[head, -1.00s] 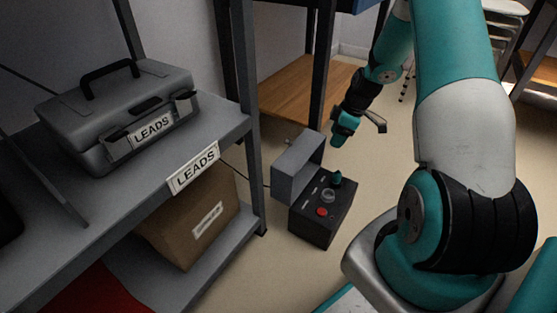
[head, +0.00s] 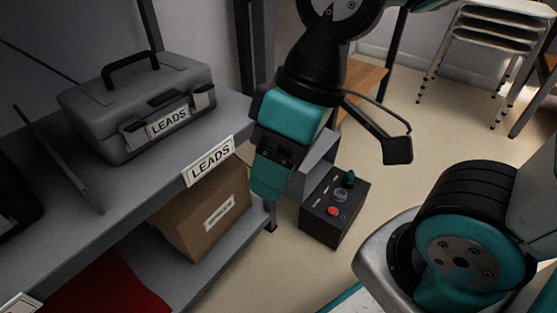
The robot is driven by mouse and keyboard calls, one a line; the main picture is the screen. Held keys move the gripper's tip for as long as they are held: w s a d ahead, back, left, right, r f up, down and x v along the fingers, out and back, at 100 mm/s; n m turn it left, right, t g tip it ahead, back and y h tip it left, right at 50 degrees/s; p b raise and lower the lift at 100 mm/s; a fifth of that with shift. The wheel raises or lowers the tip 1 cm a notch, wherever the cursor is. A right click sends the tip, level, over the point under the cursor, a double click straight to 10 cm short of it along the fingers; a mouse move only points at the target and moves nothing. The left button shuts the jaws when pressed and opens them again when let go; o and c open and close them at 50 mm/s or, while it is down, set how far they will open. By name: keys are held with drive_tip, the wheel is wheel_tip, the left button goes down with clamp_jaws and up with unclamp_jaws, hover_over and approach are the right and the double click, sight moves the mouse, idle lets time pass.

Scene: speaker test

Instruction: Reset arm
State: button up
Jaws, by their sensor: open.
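My gripper (head: 330,165) hangs large and close in the middle of the head view. One finger is teal and points down; the other is a dark one, spread out to the right. It is open, with nothing between its fingers. It appears in front of the shelf's right edge and covers part of the grey box behind it. The black control box (head: 333,213) with a red button and a teal knob stands on the floor, seen below the gripper.
A grey shelf (head: 70,218) fills the left, with a grey case (head: 140,105) labelled LEADS on top. A cardboard box (head: 205,213) and a red item (head: 100,287) lie lower. Stacked stools (head: 490,45) stand at back right.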

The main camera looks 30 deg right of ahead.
wheel_tip(320, 180, up, 47)
drive_tip(key=p, duration=4.7)
